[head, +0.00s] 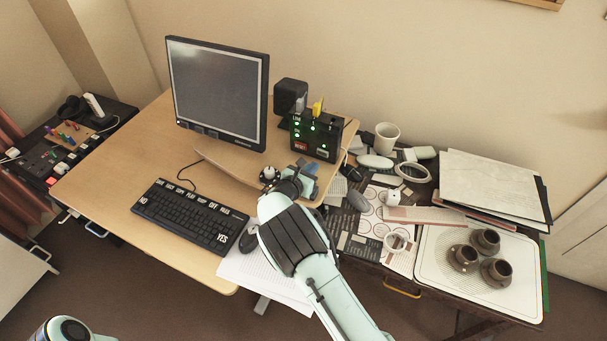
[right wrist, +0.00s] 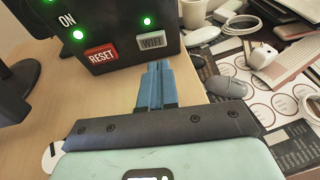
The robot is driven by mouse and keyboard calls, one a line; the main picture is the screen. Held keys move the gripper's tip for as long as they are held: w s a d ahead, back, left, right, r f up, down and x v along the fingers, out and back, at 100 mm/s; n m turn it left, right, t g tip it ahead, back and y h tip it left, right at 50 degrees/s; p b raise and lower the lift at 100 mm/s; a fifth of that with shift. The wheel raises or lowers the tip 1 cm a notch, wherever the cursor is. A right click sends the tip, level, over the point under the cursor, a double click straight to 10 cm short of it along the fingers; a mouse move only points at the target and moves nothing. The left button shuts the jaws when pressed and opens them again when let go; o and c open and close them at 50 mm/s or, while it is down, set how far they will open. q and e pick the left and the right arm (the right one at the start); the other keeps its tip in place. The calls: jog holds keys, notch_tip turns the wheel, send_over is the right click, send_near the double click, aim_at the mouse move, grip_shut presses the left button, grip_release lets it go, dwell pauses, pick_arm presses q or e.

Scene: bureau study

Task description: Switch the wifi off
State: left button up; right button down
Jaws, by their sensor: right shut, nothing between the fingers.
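The black router box (head: 316,133) stands on the desk's raised shelf, right of the monitor. Several green lights glow on its front. In the right wrist view its front shows a red RESET button (right wrist: 101,57) and a grey WIFI button (right wrist: 151,41), with a lit green light (right wrist: 147,21) above the WIFI button. My right gripper (head: 307,167) is in front of the box. Its blue fingers (right wrist: 156,67) are together and empty, just below the WIFI button in the wrist picture. I cannot tell whether they touch the box. My left gripper is out of view.
The monitor (head: 218,90) and a dark speaker (head: 291,96) stand left of and behind the box. A keyboard (head: 194,213) and mouse (head: 249,239) lie on the desk. The table to the right is cluttered with a white mug (head: 386,137), papers and a tray (head: 440,275) of brown cups.

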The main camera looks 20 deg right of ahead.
aim_at(325, 155)
jog(key=x, duration=0.2)
jog(key=r+p+x, duration=0.1)
jog(key=x, duration=0.2)
jog(key=shift+w+d, duration=0.15)
jog(key=shift+w, duration=0.05)
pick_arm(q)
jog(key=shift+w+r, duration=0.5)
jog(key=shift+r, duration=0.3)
